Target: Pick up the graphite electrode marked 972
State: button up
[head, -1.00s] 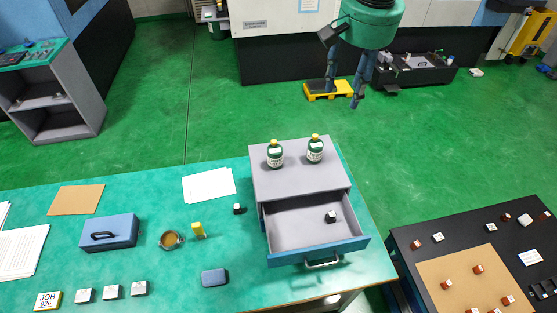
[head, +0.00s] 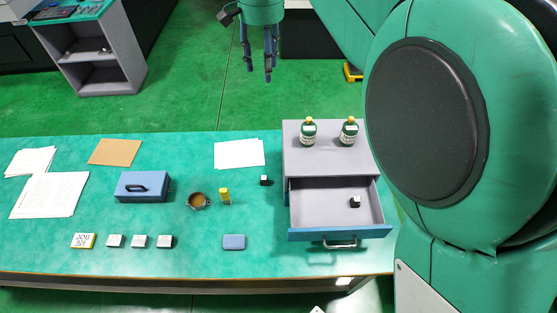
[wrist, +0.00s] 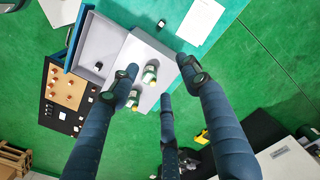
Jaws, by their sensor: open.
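A small dark block with a white top (head: 355,202) lies inside the open drawer. A similar small block (head: 264,180) stands on the green bench left of the drawer unit. Their marks are too small to read, so I cannot tell which is 972. In the wrist view the drawer block (wrist: 98,66) and the bench block (wrist: 161,23) also show. My gripper (head: 258,72) is open and empty, its fingers pointing down in the air beyond the bench's far edge. In the wrist view its three fingers (wrist: 158,72) are spread apart.
The grey drawer unit (head: 330,157) carries two green bottles (head: 308,132) (head: 348,132). On the bench are a blue box (head: 143,187), a cup (head: 198,201), a yellow-topped item (head: 225,197), a blue case (head: 234,242), several pale blocks (head: 139,241) and a JOB sign (head: 83,241).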

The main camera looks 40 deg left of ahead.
jog(key=s+a+f, duration=0.1)
jog(key=s+a, duration=0.1)
send_over(264, 177)
notch_tip(264, 177, down, 40)
jog(key=shift+s+f, duration=0.2)
jog(key=shift+f, duration=0.05)
jog(key=shift+f, duration=0.1)
jog(key=shift+f+b, duration=0.3)
jog(key=shift+f, duration=3.9)
jog(key=shift+w+f, duration=0.1)
jog(key=shift+f, duration=2.5)
